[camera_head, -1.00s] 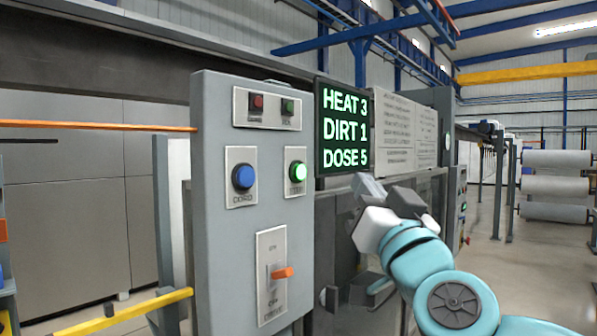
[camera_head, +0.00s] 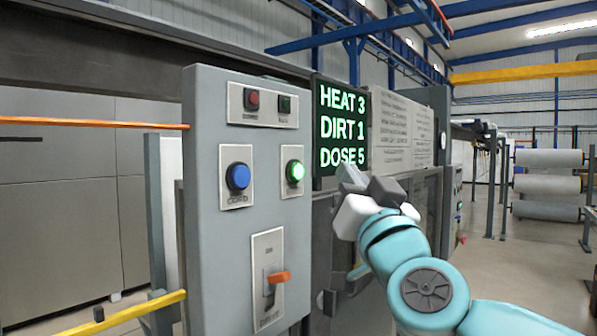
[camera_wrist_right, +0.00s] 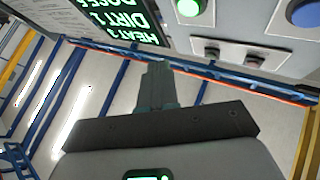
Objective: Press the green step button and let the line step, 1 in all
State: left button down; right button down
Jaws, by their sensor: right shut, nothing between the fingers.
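The green step button (camera_head: 294,172) glows on a small plate at the right side of the grey control panel (camera_head: 213,270). It also shows in the right wrist view (camera_wrist_right: 188,8), upside down at the top edge. My right gripper (camera_head: 350,174) is shut and empty, to the right of the button and apart from it, in front of the lower edge of the display. In the right wrist view its closed fingers (camera_wrist_right: 157,80) point up toward the panel side. My left gripper is in neither view.
The blue button (camera_head: 238,176) sits left of the green one. An orange-handled switch (camera_head: 278,277) sits below. The display (camera_head: 341,128) reads HEAT 3, DIRT 1, DOSE 5. A yellow rail (camera_head: 130,312) is at the lower left. White rolls (camera_head: 548,184) stand far right.

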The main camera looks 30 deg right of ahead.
aim_at(297, 171)
jog(key=w, duration=0.1)
jog(key=w+a, duration=0.1)
jog(key=w, duration=0.1)
jog(key=w+a+p, duration=0.1)
jog(key=w, duration=0.1)
jog(key=shift+w, duration=0.25)
jog(key=shift+a, duration=0.1)
dwell(0.4)
dwell(1.3)
jog(key=shift+w+a, duration=0.1)
jog(key=shift+w, duration=0.3)
